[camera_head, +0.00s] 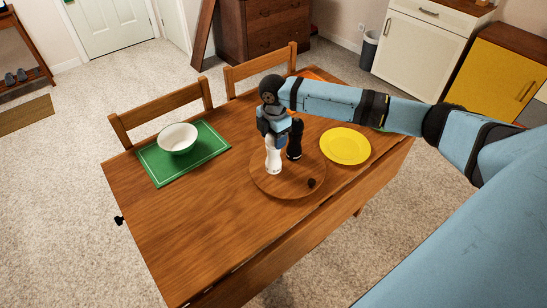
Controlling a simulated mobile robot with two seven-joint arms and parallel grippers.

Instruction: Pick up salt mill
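The white mill (273,158), which I take as the salt mill, stands upright on a round wooden board (268,188) on the table. A black mill (295,142) stands just behind and right of it. My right gripper (271,139) points down at the top of the white mill, and the gripper hides that top. I cannot tell whether the fingers are closed on it. My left gripper is not in view.
A white bowl (178,138) sits on a green placemat (162,176) at the left. A yellow plate (345,146) lies right of the board. A small dark object (311,183) is on the board's front right. The table's front left (190,230) is clear. Two chairs stand behind.

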